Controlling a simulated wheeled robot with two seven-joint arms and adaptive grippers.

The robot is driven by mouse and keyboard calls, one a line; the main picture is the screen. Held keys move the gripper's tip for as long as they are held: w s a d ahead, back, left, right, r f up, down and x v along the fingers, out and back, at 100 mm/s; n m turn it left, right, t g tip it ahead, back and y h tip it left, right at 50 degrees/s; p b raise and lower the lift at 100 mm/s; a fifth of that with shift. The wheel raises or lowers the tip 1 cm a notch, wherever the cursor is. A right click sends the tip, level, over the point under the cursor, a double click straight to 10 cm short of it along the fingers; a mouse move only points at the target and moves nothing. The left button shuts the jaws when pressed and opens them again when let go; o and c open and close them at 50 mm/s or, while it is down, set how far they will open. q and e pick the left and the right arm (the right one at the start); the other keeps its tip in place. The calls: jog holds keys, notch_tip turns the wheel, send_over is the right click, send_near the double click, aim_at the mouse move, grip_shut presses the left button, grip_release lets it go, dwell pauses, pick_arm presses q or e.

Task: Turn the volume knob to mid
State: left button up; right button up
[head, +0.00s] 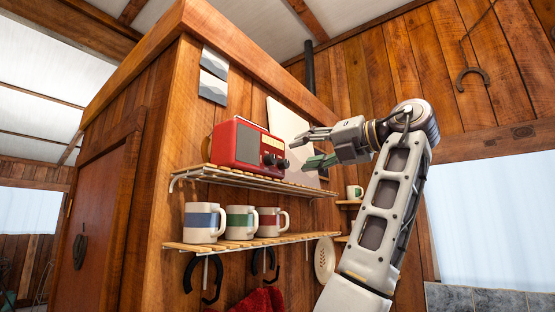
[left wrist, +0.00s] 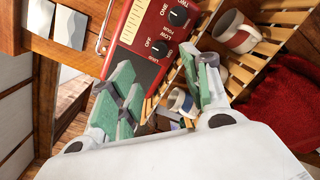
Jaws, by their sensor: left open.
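A red radio (head: 247,146) stands on the upper slatted shelf. Its dark knobs show on the front in the head view. In the left wrist view, the red radio front (left wrist: 135,38) has a knob (left wrist: 159,48) with "OFF" and "LOW" lettering, which looks like the volume knob. A second knob (left wrist: 179,16) with number words sits beyond it. The volume knob's exact pointer setting is too small to read. My left gripper (head: 310,149) is open and empty, just right of the radio's knobs and apart from them. Its green-padded fingers (left wrist: 165,78) point towards the radio front.
The upper shelf (head: 285,187) holds the radio. Mugs with blue (head: 203,222), green (head: 240,221) and red (head: 271,221) bands stand on the lower shelf (head: 255,242). A red cloth (head: 262,301) hangs below. The wooden wall is close behind the shelves.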

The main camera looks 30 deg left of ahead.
aim_at(274, 160)
pick_arm(q)
jog(key=a, duration=0.3)
jog(key=w+a, duration=0.1)
jog(key=a, duration=0.2)
jog(key=a+p, duration=0.1)
jog(key=a, duration=0.2)
jog(key=shift+w+a, duration=0.25)
jog(key=shift+a, duration=0.1)
jog(key=c, duration=1.1)
jog(key=shift+o, duration=0.2)
